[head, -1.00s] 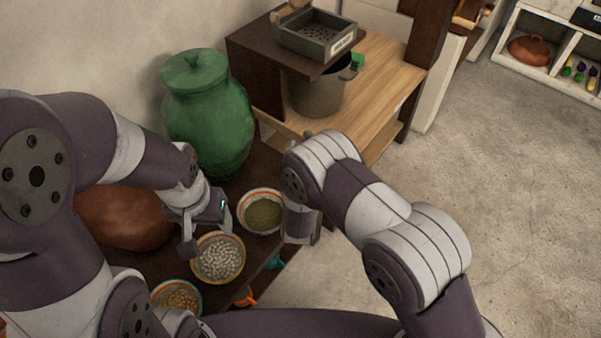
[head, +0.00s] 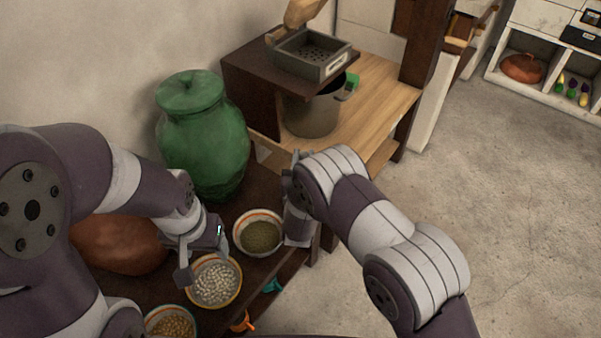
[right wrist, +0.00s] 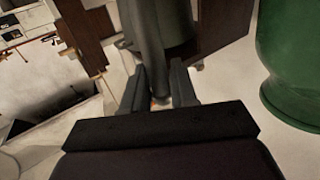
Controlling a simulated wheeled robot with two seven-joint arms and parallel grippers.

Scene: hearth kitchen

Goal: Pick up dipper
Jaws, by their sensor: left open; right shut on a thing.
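In the right wrist view my right gripper (right wrist: 157,85) is shut on a long dark grey handle, which looks like that of the dipper (right wrist: 151,58). The handle runs up in that view toward a wider dark grey shape; whether that is the dipper's cup or something behind it I cannot tell. My left gripper (head: 203,262) is open and empty, just above or at the far edge of the bowl of white beans (head: 238,291).
A green lidded jar (head: 203,135) stands by the wall. A bowl of green grains (head: 237,238) and a bowl of yellow grains (head: 170,322) are on the dark bench. A grey pot (head: 312,115) is on the wooden counter, near a dark shelf bearing a grey tray (head: 310,57). Open floor lies to the right.

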